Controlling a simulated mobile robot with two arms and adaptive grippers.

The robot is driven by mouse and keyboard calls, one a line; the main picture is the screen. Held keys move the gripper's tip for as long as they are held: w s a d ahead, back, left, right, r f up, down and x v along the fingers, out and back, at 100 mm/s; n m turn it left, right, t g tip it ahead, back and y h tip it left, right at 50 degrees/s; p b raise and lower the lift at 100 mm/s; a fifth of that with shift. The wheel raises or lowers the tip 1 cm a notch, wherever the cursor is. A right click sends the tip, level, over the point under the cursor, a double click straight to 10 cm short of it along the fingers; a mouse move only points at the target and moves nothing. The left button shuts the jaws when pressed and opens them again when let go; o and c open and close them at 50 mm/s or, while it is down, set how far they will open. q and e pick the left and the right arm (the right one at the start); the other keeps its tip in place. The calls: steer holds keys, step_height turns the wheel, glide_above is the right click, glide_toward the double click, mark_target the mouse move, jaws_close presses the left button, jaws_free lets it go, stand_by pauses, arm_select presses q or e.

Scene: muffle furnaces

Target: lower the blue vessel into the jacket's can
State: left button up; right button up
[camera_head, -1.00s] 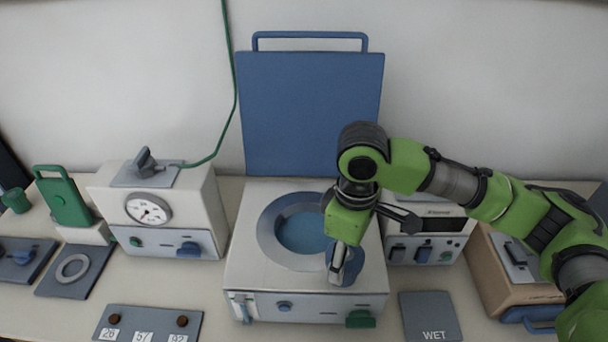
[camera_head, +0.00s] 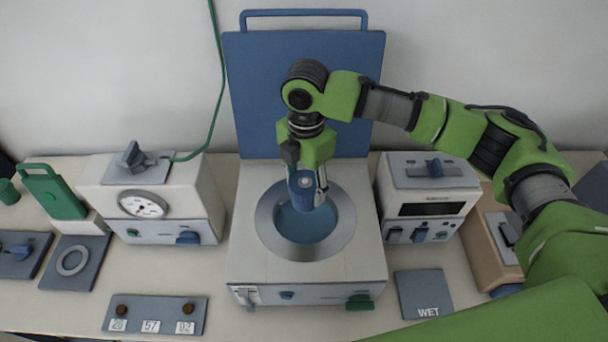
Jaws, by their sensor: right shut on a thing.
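The jacket (camera_head: 248,265) is a white box with a round grey-rimmed can (camera_head: 340,235) sunk in its top; blue shows inside. Its blue lid (camera_head: 262,100) stands open behind. My right gripper (camera_head: 306,185) points down over the back half of the can opening, shut on the blue vessel (camera_head: 301,192). The vessel looks upright, and its lower part overlaps the opening in the picture. I cannot tell how far its bottom is below the rim. My left gripper is not in view.
A white box with a dial (camera_head: 143,204) stands left of the jacket, and a white unit with a dark display (camera_head: 431,209) right of it. A "WET" plate (camera_head: 424,294) and a plate with numbered tags (camera_head: 155,315) lie in front. A green cable hangs behind.

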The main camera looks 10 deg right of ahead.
steer(key=shift+s+f+b, duration=0.1)
steer(key=shift+f+b, duration=0.8)
steer(key=shift+b, duration=0.35)
step_height(320, 180, down, 2)
steer(key=b, duration=0.3)
steer(key=shift+f, duration=1.15)
steer(key=shift+f+b, duration=1.35)
steer(key=shift+f, duration=3.05)
steer(key=shift+r+p, duration=0.1)
steer(key=shift+p, duration=0.45)
steer(key=shift+f+p, duration=0.45)
steer(key=shift+f, duration=0.25)
